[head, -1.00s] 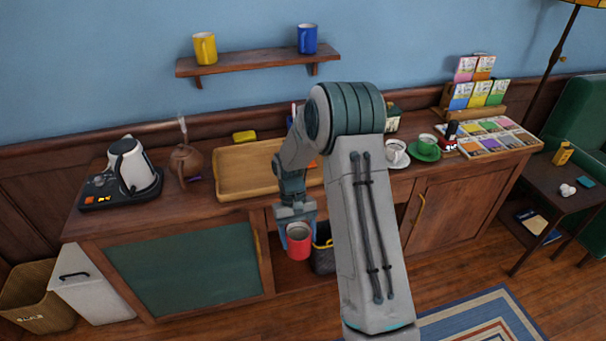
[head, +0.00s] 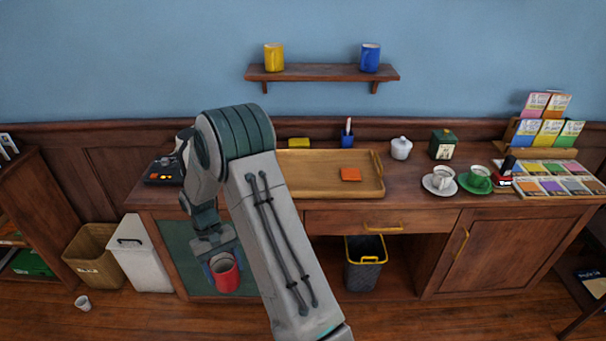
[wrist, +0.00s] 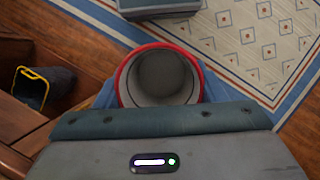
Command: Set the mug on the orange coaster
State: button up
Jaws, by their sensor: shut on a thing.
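My gripper (head: 222,262) is shut on a red mug (head: 226,279), which it holds upright in front of the sideboard, below the height of its top. In the wrist view the mug (wrist: 121,84) shows from above, with a red rim and a grey, empty-looking inside.
The wooden tray (head: 374,184) has raised walls. A black bin (head: 365,270) stands below the drawer. My arm hides the tray's left part.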

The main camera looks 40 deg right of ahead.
aim_at(351, 178)
jog(key=u, duration=1.85)
jog(key=k, duration=1.7)
jog(key=z, duration=1.9)
